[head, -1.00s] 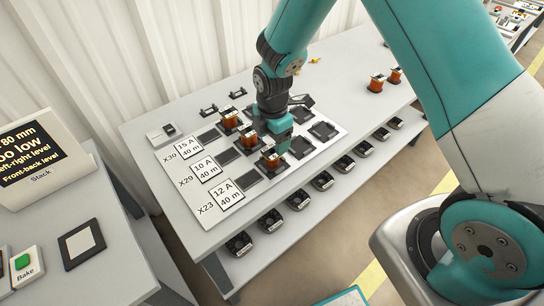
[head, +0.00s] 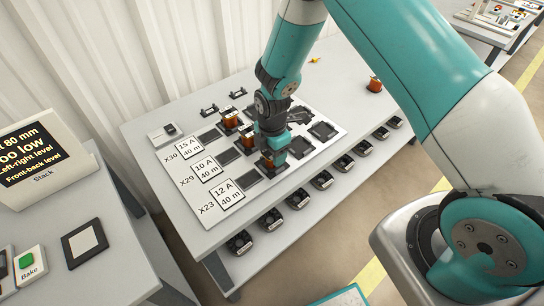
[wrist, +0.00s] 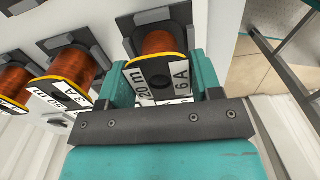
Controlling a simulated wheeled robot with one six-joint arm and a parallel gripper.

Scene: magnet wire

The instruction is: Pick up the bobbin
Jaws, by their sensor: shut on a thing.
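The bobbin (wrist: 158,42), wound with copper wire and labelled 20 m and 6 A, sits between the teal fingers of my gripper (wrist: 159,78) in the wrist view. The fingers are shut on it from both sides. In the head view my gripper (head: 275,160) is low over the front bobbin (head: 267,163) of a row on the white board (head: 227,212), by the 12 A, 40 m label. The fingers hide much of that bobbin. It appears to be still at its black holder, and I cannot tell whether it is clear of it.
Two more bobbins stand close behind in the same row, a middle one (head: 247,140) and a back one (head: 230,120). Another bobbin (head: 375,84) stands at the table's far right. Empty black holders (head: 322,130) lie right of my gripper. The shelf below holds several black units (head: 271,221).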

